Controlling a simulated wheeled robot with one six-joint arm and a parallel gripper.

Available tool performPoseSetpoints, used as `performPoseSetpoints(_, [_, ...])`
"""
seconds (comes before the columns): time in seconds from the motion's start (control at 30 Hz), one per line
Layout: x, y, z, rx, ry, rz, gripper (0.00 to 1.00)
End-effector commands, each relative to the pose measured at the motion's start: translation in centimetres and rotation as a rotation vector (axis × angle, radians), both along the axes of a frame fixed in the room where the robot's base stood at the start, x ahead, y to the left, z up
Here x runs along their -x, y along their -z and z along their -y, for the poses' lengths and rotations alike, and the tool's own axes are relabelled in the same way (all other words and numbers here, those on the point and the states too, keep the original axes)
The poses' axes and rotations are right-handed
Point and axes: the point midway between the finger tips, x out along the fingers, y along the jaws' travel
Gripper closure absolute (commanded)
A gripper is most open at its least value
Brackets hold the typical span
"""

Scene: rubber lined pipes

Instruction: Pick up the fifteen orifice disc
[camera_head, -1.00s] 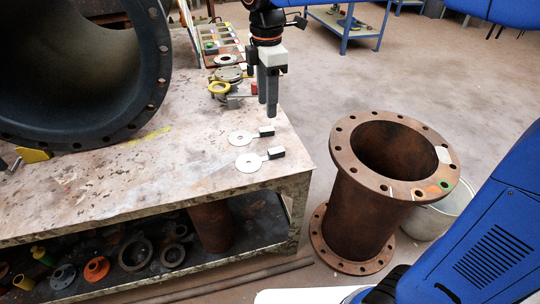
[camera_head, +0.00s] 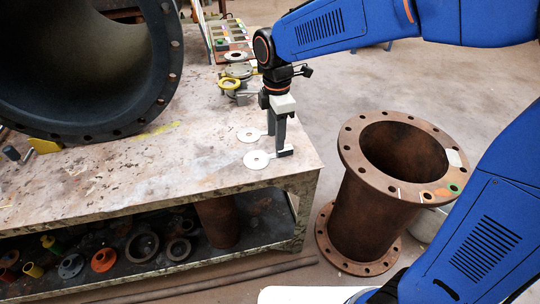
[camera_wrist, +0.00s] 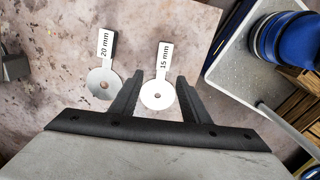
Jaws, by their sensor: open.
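The 15 mm orifice disc is a flat pale ring with a small hole and a labelled handle. It lies on the worktable in the wrist view (camera_wrist: 157,95) and appears to be the nearer disc in the head view (camera_head: 256,159). A similar 20 mm disc (camera_wrist: 104,83) lies beside it on the left, the farther one in the head view (camera_head: 249,134). My gripper (camera_wrist: 160,78) is open and points down, its fingers to either side of the 15 mm disc. In the head view my gripper (camera_head: 276,143) is low over the handles, partly hiding them; contact cannot be told.
The worktable (camera_head: 200,180) has a large dark flanged pipe (camera_head: 80,80) at the left. A rusty flanged pipe (camera_head: 370,215) stands on the floor right of the table. The tabletop's front is mostly clear.

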Motion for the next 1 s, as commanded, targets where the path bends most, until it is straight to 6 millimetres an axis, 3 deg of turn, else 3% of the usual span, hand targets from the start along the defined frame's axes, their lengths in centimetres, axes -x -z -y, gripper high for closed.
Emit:
performPoseSetpoints(0.33, [0.2,4.2,0.6,0.002,0.0,-0.002,0.58])
performPoseSetpoints(0.67, [0.2,5.0,0.5,0.0,0.0,-0.001,0.58])
performPoseSetpoints(0.7, [0.2,5.0,0.5,0.0,0.0,-0.001,0.6])
performPoseSetpoints(0.87, [0.2,5.0,0.5,0.0,0.0,-0.001,0.98])
performPoseSetpoints(1.0, [0.2,5.0,0.5,0.0,0.0,-0.001,1.0])
